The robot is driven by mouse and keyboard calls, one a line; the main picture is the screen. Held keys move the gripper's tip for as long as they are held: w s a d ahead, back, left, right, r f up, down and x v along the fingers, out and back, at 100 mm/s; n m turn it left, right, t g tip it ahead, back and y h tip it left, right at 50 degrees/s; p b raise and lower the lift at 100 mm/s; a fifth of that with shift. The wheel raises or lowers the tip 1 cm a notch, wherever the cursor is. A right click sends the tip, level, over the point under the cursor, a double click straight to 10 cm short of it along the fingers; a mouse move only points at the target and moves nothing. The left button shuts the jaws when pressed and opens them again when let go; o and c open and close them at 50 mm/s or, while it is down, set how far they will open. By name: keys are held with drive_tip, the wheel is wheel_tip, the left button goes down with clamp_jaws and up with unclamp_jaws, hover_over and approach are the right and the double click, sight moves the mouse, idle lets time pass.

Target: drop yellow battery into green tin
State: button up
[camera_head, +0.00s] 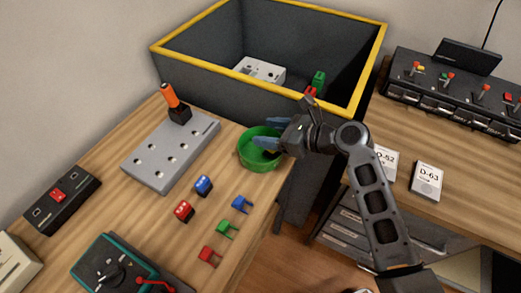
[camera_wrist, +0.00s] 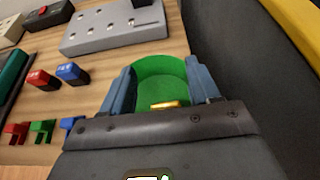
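The green tin (camera_head: 246,155) stands on the wooden table near its right edge, beside the big dark bin. It also shows in the wrist view (camera_wrist: 160,66), between and beyond my fingers. My gripper (camera_head: 271,133) is over the tin with its two blue fingers wide apart; they also show in the wrist view (camera_wrist: 161,88). The yellow battery (camera_wrist: 168,105) shows in the wrist view against the green inside of the tin, touching neither finger. I cannot tell whether it rests on the tin's floor. It is hidden in the head view.
A dark bin with a yellow rim (camera_head: 250,83) stands close behind the tin. A grey block with holes (camera_head: 168,154) lies to the left. Red (camera_head: 184,211) and blue (camera_head: 204,185) blocks and small coloured clips (camera_head: 227,229) lie in front.

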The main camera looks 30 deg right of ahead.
drive_tip(key=shift+o, duration=0.9)
drive_tip(key=v, duration=0.7)
drive_tip(key=shift+s+d, duration=0.2)
drive_tip(key=shift+s, duration=0.15)
drive_tip(key=s+d+f+n+h, duration=0.1)
drive_tip(key=s+f+n+h, duration=0.3)
drive_tip(key=s, duration=0.5)
drive_tip(key=s+f+n+h, duration=0.2)
drive_tip(key=s+n, duration=0.5)
drive_tip(key=s, duration=0.1)
drive_tip(key=s+a+r+n+t+h, duration=0.1)
drive_tip(key=s+a+r+n+t, duration=0.1)
drive_tip(key=s+r+n, duration=0.5)
drive_tip(key=s+a+r+n+t, duration=0.2)
drive_tip(key=s+a+r+n, duration=0.1)
drive_tip(key=s+r+n, duration=0.5)
drive_tip(key=s+n, duration=0.2)
drive_tip(key=shift+a+n+h, duration=0.3)
drive_tip(key=shift+n+h, duration=0.1)
